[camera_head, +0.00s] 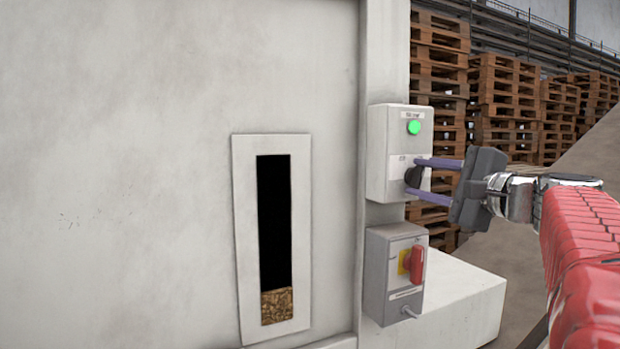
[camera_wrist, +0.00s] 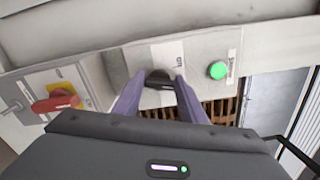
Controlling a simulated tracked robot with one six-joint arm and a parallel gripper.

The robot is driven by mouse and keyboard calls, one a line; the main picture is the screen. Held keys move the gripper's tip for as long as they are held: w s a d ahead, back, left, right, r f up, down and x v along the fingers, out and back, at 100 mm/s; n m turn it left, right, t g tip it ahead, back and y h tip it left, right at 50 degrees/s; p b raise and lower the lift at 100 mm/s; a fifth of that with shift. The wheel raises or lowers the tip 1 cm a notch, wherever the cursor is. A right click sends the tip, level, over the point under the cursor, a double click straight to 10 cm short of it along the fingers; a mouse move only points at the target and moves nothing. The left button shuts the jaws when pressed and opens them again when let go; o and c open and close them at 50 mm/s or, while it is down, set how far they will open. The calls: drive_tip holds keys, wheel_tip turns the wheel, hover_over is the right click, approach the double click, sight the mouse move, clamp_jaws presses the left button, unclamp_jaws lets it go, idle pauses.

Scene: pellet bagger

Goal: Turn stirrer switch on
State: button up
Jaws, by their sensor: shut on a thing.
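The stirrer switch is a black rotary knob (camera_head: 412,176) on the front of a light grey box (camera_head: 384,150), below a lit green lamp (camera_head: 414,127). My gripper (camera_head: 414,177) reaches in from the right, its two purple fingers shut on the black knob from above and below. In the wrist view the knob (camera_wrist: 160,79) sits between the fingertips, partly hidden by them. The green lamp (camera_wrist: 217,70) glows to its right there. Small labels flank the knob, but the exact angle of its pointer is hard to make out.
A second grey box (camera_head: 378,285) with a red handle (camera_head: 416,265) on a yellow plate hangs just below. A pale wall with a dark sight window (camera_head: 273,220), pellets at its bottom, fills the left. Stacked wooden pallets (camera_head: 505,95) stand behind.

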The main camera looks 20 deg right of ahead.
drive_tip(key=shift+d+f+m, duration=0.1)
drive_tip(key=shift+f+m, duration=0.15)
drive_tip(key=shift+m, duration=0.95)
drive_tip(key=o, duration=0.8)
drive_tip(key=shift+o, duration=1.3)
drive_tip(key=shift+r, duration=0.15)
drive_tip(key=s, duration=1.3)
drive_tip(key=shift+s+d, duration=0.15)
drive_tip(key=shift+s, duration=0.25)
